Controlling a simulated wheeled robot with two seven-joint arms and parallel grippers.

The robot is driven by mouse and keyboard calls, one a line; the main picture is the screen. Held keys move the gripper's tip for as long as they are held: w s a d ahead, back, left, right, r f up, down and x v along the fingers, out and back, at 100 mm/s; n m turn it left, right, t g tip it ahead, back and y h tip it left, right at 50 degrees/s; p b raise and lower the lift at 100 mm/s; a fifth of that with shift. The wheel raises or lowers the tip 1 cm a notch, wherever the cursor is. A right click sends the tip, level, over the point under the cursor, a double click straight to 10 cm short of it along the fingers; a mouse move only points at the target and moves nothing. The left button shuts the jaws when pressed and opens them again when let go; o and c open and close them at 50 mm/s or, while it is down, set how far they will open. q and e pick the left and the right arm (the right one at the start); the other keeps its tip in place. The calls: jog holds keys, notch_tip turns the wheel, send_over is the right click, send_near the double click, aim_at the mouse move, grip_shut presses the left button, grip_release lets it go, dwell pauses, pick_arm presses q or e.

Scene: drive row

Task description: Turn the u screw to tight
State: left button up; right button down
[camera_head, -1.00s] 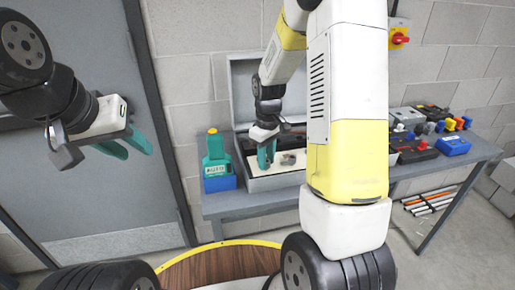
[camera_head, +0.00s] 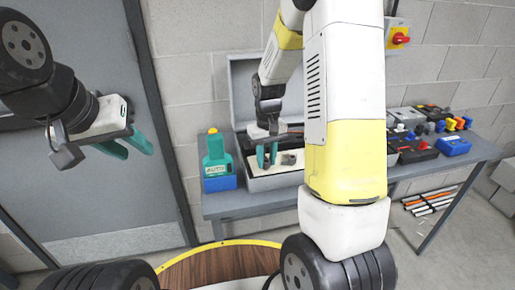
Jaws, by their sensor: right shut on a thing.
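An open grey box (camera_head: 283,184) with a raised lid stands on the bench, with a pale panel inside. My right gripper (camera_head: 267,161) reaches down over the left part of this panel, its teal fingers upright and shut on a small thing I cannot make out. A small dark grey part (camera_head: 289,159) sits just right of the fingers. I cannot pick out the u screw; the gripper and my arm hide part of the box. My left gripper (camera_head: 139,154) is open and empty in the air at the left, in front of the grey door.
A teal tool (camera_head: 215,152) with a yellow top stands in a blue holder (camera_head: 220,184) left of the box. Several dark boxes with coloured knobs (camera_head: 414,152) and a blue box (camera_head: 453,146) crowd the right of the grey bench (camera_head: 480,155).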

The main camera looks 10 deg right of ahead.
aim_at(266, 164)
jog(key=c, duration=1.4)
grip_release()
jog(key=shift+r, duration=0.1)
notch_tip(266, 164, up, 7)
jog(key=shift+f, duration=0.1)
jog(key=shift+r, duration=0.45)
